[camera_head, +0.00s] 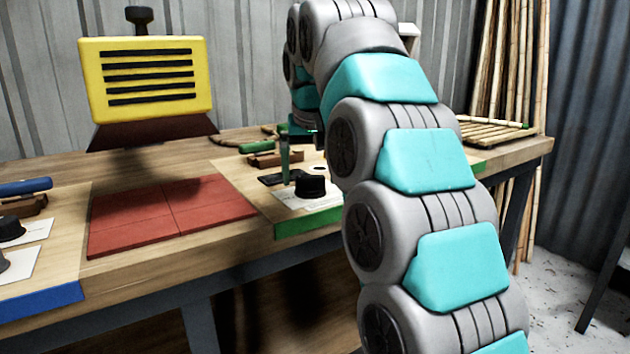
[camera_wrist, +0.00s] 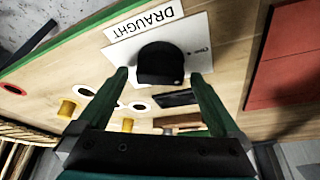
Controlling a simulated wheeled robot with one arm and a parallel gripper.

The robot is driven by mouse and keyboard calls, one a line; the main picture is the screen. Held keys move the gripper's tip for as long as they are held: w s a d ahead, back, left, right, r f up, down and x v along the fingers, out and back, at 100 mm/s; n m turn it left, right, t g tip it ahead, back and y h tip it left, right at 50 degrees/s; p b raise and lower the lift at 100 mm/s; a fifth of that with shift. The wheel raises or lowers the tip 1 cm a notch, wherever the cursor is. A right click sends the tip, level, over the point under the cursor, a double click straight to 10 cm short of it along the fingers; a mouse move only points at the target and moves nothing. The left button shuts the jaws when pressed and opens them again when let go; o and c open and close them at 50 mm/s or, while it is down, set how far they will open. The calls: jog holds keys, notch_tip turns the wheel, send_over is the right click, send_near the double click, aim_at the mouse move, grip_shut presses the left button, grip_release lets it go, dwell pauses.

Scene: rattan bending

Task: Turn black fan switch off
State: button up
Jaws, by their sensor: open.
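A black round knob (camera_wrist: 160,64) sits on a white plate (camera_wrist: 120,52) labelled DRAUGHT, with a small mark beside the knob; it looks like the black fan switch. In the head view the knob (camera_head: 311,186) stands on the green-edged board. My gripper (camera_wrist: 160,76) is open, with its green fingers on either side of the knob in the wrist view. I cannot tell whether they touch it. In the head view one finger of my gripper (camera_head: 285,160) shows upright just behind and left of the knob. The knob's setting is hard to read.
A dark flat piece (camera_wrist: 176,98) lies close to the plate. Red tiles (camera_head: 170,212) lie to the left under a yellow slotted hood (camera_head: 150,78). More black knobs (camera_head: 10,229) stand at the far left. A bamboo rack (camera_head: 495,132) lies at the right back.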

jog(key=shift+c, duration=0.2)
jog(key=c, duration=1.3)
jog(key=shift+d+r+n+y+p, duration=0.1)
jog(key=shift+n+y+p, duration=0.1)
jog(key=shift+n+p, duration=0.4)
jog(key=shift+d+r+n+y+p, duration=0.1)
jog(key=shift+n+y+p, duration=0.1)
jog(key=shift+n+p, duration=0.35)
jog(key=shift+w+f+n+g+y+p, duration=0.15)
jog(key=shift+n+y+p, duration=0.15)
jog(key=shift+n, duration=0.55)
jog(key=shift+s+f+n+g+y+p, duration=0.1)
jog(key=shift+n+g+y+p, duration=0.15)
jog(key=shift+n, duration=0.55)
jog(key=o, duration=1.3)
jog(key=shift+o, duration=0.2)
jog(key=shift+r, duration=0.15)
